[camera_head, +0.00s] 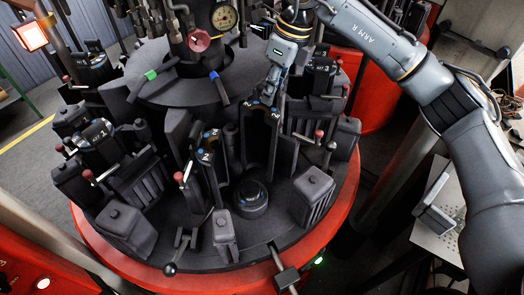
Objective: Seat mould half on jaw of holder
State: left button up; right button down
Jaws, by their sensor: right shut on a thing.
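My right gripper (269,92) reaches down from the upper right and is shut on the top of a dark mould half (260,135). This half stands upright, has an arched hollow, and shows 2 marks and blue dots on its top. It is at the holder in the middle of the rotary table; I cannot tell whether it touches the jaw behind it. Another mould half (208,160), also marked 2, stands at the holder's left side. My left gripper is not in view.
The round table (185,255) has a red rim. Other holders with moulds stand at the left (98,132) and behind the held half at the right (322,68). Levers with red knobs (180,177) and dark blocks (313,190) crowd the space. A gauge (224,18) is above.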

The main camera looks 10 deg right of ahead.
jog(key=shift+a+p+v, duration=0.2)
jog(key=shift+p+v, duration=0.25)
jog(key=shift+v, duration=0.45)
jog(key=shift+a+p+v, duration=0.2)
jog(key=shift+p+v, duration=0.2)
jog(key=shift+v, duration=0.5)
jog(key=shift+a+p+v, duration=0.2)
jog(key=shift+p+v, duration=0.25)
jog(key=shift+v, duration=0.45)
jog(key=shift+w, duration=0.2)
